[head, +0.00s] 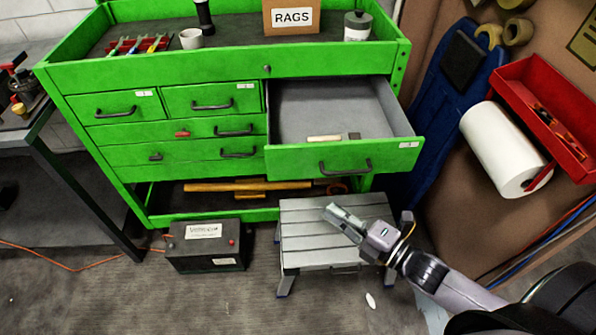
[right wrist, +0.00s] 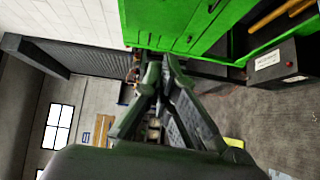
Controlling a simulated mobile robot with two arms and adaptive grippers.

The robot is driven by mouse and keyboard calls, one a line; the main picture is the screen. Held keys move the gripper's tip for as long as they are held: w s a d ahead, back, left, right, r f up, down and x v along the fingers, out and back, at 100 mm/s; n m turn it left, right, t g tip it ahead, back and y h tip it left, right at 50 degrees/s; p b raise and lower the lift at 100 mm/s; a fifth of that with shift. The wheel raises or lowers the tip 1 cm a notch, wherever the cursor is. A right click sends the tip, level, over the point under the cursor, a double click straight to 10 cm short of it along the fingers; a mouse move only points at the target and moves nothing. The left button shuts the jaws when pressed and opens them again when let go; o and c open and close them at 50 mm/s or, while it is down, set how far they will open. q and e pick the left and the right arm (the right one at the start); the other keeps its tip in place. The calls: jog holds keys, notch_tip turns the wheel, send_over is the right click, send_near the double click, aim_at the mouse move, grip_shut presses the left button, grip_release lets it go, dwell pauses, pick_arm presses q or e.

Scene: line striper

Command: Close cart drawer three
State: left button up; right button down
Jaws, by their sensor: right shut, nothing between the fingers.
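The green tool cart (head: 170,70) stands ahead of me. Its large right drawer (head: 345,159) is pulled well out, with a dark handle on its front and a few small items inside. The cart's other drawers, such as the upper left one (head: 116,107), look shut. My right gripper (head: 334,212) is in front of and below the open drawer, over the grey step stool, apart from the drawer. Its fingers (right wrist: 163,70) are shut and empty in the right wrist view, with the cart's green side (right wrist: 175,25) beyond. My left gripper is not in view.
A grey step stool (head: 318,241) stands below the open drawer. A black battery box (head: 207,247) sits on the floor to its left. A paper towel roll (head: 503,150) and a red tray (head: 545,115) are on the right wall. A dark bench (head: 40,140) stands at left.

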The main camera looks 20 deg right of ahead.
jog(key=r, duration=0.1)
jog(key=p, duration=0.2)
send_near(282, 164)
jog(key=a+x, duration=0.1)
jog(key=x, duration=0.3)
jog(key=shift+w+d+f+n+y, duration=0.1)
jog(key=shift+w+d+n+y, duration=0.2)
jog(key=shift+n+y, duration=0.1)
jog(key=shift+w, duration=0.1)
